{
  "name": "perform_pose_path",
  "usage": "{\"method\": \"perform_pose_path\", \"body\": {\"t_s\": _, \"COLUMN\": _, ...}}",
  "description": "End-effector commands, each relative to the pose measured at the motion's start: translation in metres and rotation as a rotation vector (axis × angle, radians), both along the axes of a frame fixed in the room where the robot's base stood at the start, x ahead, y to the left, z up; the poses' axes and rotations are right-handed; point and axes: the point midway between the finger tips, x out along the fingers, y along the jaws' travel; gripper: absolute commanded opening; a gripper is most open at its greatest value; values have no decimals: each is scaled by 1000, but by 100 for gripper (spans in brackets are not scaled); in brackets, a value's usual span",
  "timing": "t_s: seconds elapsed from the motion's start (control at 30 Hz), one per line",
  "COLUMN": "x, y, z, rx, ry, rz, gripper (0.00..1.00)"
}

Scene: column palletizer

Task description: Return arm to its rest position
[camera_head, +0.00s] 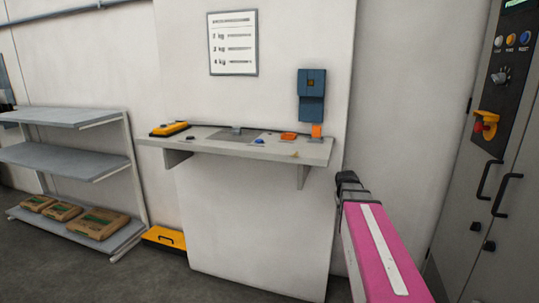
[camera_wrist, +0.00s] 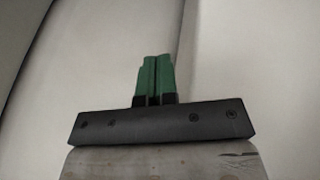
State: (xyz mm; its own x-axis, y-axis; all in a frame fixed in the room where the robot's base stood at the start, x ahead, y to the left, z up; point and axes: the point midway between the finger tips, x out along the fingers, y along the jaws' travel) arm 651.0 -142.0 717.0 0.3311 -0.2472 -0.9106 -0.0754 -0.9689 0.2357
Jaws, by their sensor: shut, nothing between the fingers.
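My gripper (camera_wrist: 155,62) shows in the wrist view as two green fingers close together on a dark bar. The fingers are shut with nothing between them. Only plain pale wall surfaces lie beyond them in that view. In the head view my pink arm link (camera_head: 385,250) with a white stripe rises from the lower right, its dark end in front of the wall. The fingers cannot be made out in the head view.
A wall shelf (camera_head: 222,145) holds a yellow device (camera_head: 169,129) and small items, with a blue unit (camera_head: 311,95) above. A rack (camera_head: 75,160) with brown bags (camera_head: 98,223) stands left. A grey control cabinet (camera_head: 510,225) stands close on the right. A yellow case (camera_head: 163,238) lies on the floor.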

Motion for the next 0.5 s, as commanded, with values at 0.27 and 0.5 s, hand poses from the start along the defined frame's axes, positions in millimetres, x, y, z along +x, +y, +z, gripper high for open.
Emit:
{"method": "perform_pose_path", "body": {"t_s": 0.27, "x": -96, "y": 86, "z": -91, "rx": 147, "ry": 186, "rz": 27, "gripper": 0}}
{"method": "perform_pose_path", "body": {"t_s": 0.5, "x": -158, "y": 131, "z": -134, "rx": 228, "ry": 308, "rz": 35, "gripper": 0}}
